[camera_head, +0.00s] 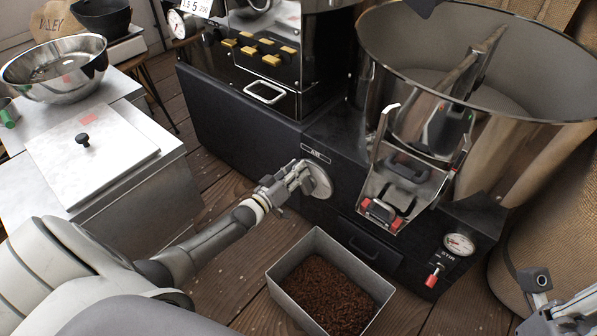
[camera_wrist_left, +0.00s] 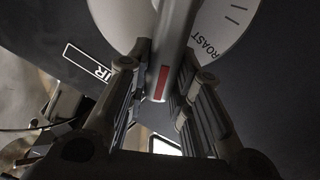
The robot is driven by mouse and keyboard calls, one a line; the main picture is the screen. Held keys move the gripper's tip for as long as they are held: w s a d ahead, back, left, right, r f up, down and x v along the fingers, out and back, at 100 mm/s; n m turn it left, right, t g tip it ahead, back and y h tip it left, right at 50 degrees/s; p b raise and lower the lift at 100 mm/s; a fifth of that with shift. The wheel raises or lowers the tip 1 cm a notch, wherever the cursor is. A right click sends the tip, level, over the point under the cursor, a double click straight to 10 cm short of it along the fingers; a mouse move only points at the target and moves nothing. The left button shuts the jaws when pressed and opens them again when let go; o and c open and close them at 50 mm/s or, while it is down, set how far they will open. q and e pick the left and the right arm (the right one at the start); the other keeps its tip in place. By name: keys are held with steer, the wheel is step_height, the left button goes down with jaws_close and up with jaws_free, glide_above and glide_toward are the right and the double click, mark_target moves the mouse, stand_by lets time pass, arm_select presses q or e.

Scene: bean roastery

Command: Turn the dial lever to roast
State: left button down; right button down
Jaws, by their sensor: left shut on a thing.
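The dial (camera_head: 319,179) is a round pale disc on the dark front of the roaster, under a small label plate. My left gripper (camera_head: 298,181) reaches it from the left and is shut on the dial lever. In the left wrist view the lever (camera_wrist_left: 172,45) is a grey bar with a red mark, held between the fingers (camera_wrist_left: 158,100). The word ROAST stands on the disc (camera_wrist_left: 220,25) to the right of the lever, apart from it. The lever is mostly hidden by the gripper in the head view. Part of my right gripper (camera_head: 545,300) shows at the lower right; its jaws are unclear.
A metal bin (camera_head: 282,294) of dark grounds stands on the floor below the dial. A clear-sided chute (camera_head: 382,190) and a large round drum (camera_head: 373,45) are to the right. A white cabinet (camera_head: 150,170) with a steel bowl (camera_head: 70,85) stands at left.

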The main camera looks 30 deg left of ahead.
arm_select(q)
steer(key=shift+a+f, duration=0.1)
stand_by(0.4)
steer(key=c, duration=1.3)
jaws_free()
steer(key=shift+s, duration=0.1)
steer(key=s, duration=0.4)
steer(key=s+a, duration=0.1)
steer(key=s, duration=0.6)
steer(key=shift+s+a, duration=0.35)
steer(key=shift+s, duration=0.05)
